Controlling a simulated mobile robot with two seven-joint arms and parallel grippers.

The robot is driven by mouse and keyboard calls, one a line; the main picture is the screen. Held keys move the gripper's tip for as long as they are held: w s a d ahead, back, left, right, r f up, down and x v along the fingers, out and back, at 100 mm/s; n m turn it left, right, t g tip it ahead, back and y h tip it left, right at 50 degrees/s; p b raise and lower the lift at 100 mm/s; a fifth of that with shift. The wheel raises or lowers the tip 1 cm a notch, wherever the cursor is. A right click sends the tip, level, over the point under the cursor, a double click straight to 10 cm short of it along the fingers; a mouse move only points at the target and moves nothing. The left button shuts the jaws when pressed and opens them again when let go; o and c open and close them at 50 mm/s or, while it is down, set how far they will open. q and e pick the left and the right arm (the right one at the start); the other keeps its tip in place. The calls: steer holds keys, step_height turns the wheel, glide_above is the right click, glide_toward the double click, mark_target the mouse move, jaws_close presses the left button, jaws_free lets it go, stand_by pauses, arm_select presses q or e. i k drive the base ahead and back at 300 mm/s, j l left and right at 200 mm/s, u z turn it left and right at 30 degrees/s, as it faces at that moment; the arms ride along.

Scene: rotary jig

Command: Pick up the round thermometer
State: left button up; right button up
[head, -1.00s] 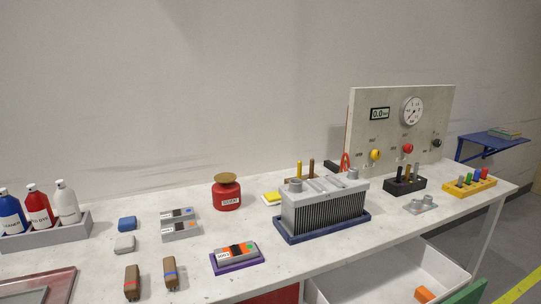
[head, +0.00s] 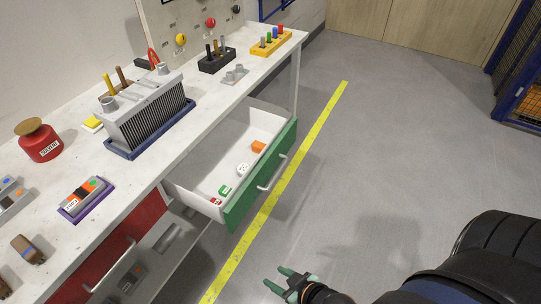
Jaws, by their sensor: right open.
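A small round white thing with dark marks (head: 242,169), which looks like the round thermometer, lies inside the open drawer (head: 207,206). It is too small to read. My right gripper (head: 279,279) is open and empty at the bottom of the head view, over the floor in front of the drawer and well apart from it. My left gripper is not in view.
The drawer has a green front (head: 263,180) and also holds an orange block (head: 258,146), a green item (head: 225,190) and a red-and-white item (head: 215,202). The worktop (head: 148,180) above carries a finned block (head: 150,115).

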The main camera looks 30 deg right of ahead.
mark_target(242, 168)
steer(key=z, duration=0.85)
